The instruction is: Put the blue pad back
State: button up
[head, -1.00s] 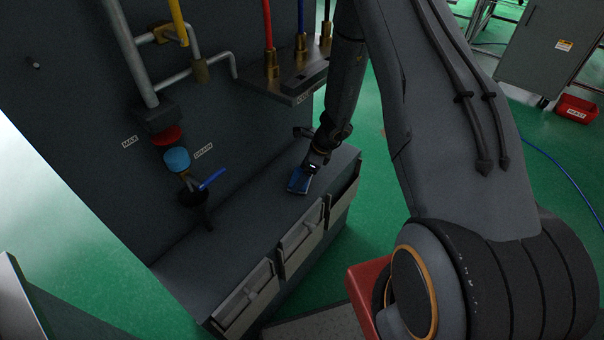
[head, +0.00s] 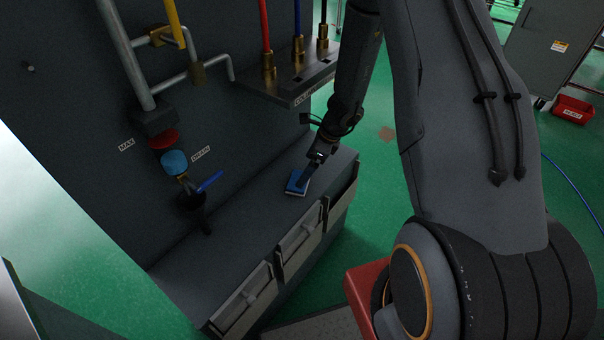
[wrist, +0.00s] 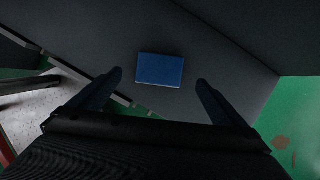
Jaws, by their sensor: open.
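The blue pad (head: 297,182) lies flat on the grey ledge of the cabinet, near the ledge's right end. It has a pale lower edge. In the wrist view the pad (wrist: 160,69) sits ahead of my gripper (wrist: 160,82), roughly centred between the two fingers, with clear space on both sides. My gripper (head: 305,176) is open and empty, just above and to the right of the pad in the head view. The fingers do not touch the pad in the wrist view. The place where the pad belongs cannot be told from these frames.
The grey ledge (head: 225,240) has free room left of the pad. Drawers with pale fronts (head: 300,243) line its front. A red bin (head: 573,108) is far right.

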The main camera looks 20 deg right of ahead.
jog(key=v, duration=0.5)
jog(key=shift+r, duration=0.15)
jog(key=shift+s, duration=0.1)
